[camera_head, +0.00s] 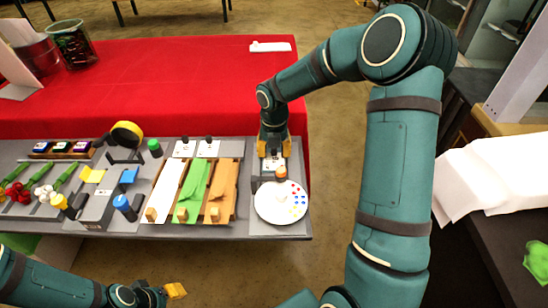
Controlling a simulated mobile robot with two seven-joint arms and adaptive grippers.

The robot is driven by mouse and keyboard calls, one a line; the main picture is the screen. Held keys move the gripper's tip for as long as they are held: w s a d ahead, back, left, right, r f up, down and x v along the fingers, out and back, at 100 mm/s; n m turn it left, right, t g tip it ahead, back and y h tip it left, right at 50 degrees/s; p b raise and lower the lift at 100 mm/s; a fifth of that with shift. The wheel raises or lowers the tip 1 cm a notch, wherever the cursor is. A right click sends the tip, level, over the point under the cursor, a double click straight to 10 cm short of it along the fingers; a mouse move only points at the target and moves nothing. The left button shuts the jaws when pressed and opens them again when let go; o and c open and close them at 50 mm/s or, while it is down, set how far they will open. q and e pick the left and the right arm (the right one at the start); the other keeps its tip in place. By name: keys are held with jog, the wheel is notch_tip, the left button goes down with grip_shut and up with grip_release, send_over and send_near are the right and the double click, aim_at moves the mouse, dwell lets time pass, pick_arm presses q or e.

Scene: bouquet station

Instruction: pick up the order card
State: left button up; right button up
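I cannot tell for certain which item is the order card. Two small white cards (184,148) with dark objects on them lie at the back of the grey work surface. A whitish piece (272,167) shows below my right gripper (274,146), partly hidden by it. My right gripper points down at the right end of the station, its orange fingertips apart, just behind the round white palette. Whether it touches the piece is unclear. My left gripper (172,291) is low in front of the table, with orange tips; its opening cannot be made out.
The round white palette (270,213) with coloured dots lies at the front right. White, green and orange sheets (192,190) lie in wooden holders. Flowers (18,193), a tape dispenser (126,140) and bottles stand left. The red tabletop (150,85) behind is mostly clear.

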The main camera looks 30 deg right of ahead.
grip_shut()
jog(key=shift+r, duration=0.1)
